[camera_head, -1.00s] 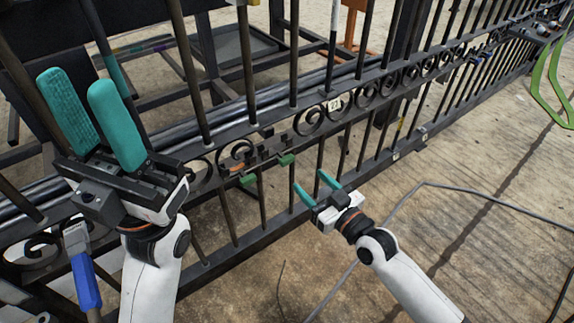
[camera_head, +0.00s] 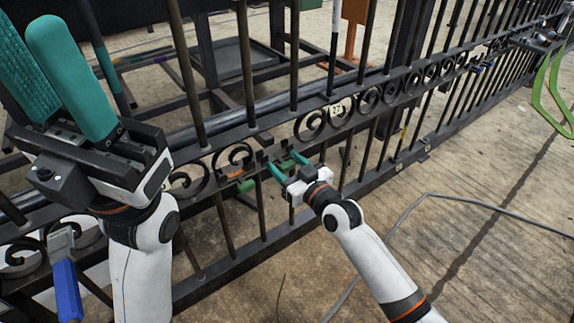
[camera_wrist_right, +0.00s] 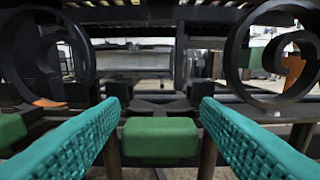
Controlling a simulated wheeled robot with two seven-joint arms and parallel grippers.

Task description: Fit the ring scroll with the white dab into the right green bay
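My right gripper (camera_head: 286,163) is open at the gate's scroll row, its teal fingertips apart. In the right wrist view its fingers (camera_wrist_right: 160,125) flank a green block (camera_wrist_right: 160,138), with no scroll between them. Another green block (camera_wrist_right: 10,128) is at that view's left edge. In the head view a green piece (camera_head: 247,186) sits by an orange one (camera_head: 238,174) on the rail. Round scrolls stand on both sides, one left (camera_wrist_right: 45,60) and one right (camera_wrist_right: 270,50). My left gripper (camera_head: 35,35) is open and empty, near the camera.
The black gate (camera_head: 330,110) runs diagonally, with upright bars and a small white number plate (camera_head: 337,109). A blue-handled brush (camera_head: 65,285) is at lower left. A grey cable (camera_head: 480,203) lies on the open floor at right.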

